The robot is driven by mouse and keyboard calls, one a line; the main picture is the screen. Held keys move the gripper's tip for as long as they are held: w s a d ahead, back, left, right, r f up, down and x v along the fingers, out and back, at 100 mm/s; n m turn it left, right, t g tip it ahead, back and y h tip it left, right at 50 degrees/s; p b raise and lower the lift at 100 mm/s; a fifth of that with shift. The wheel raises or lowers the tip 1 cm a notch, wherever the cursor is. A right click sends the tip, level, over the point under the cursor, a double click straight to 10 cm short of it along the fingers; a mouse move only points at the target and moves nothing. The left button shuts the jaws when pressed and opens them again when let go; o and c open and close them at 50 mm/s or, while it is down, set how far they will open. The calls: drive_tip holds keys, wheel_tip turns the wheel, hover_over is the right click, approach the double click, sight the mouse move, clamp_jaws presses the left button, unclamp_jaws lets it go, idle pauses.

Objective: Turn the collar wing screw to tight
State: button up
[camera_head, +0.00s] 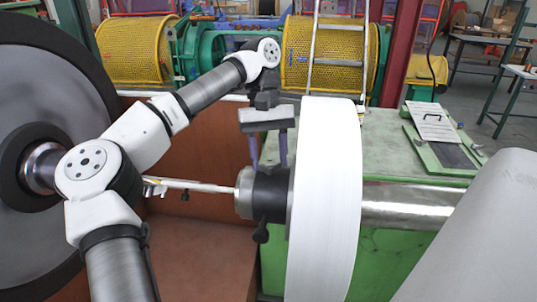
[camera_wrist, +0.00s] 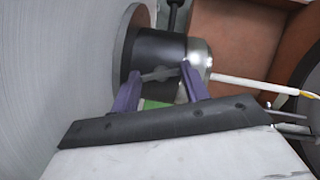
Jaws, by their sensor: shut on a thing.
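The black collar (camera_head: 270,196) sits on the shaft against the white reel. It also shows in the wrist view (camera_wrist: 158,50). My gripper (camera_head: 268,163) points down at the collar from above. In the wrist view its two purple fingers (camera_wrist: 160,74) stand on either side of the grey wing screw (camera_wrist: 158,75), shut on its wings. The wing screw lies across between the fingertips, on the gripper side of the collar. In the head view my gripper hides it. How far it is turned cannot be told.
A white reel (camera_head: 325,200) stands close beside the collar. A dark knob (camera_head: 261,234) sticks out below the collar. A thin white rod (camera_head: 205,186) runs left from the shaft's silver end (camera_head: 243,193). A green cabinet (camera_head: 420,205) stands behind the reel.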

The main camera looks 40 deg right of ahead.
drive_tip(key=shift+m+y, duration=0.3)
drive_tip(key=shift+m, duration=0.5)
drive_tip(key=o, duration=1)
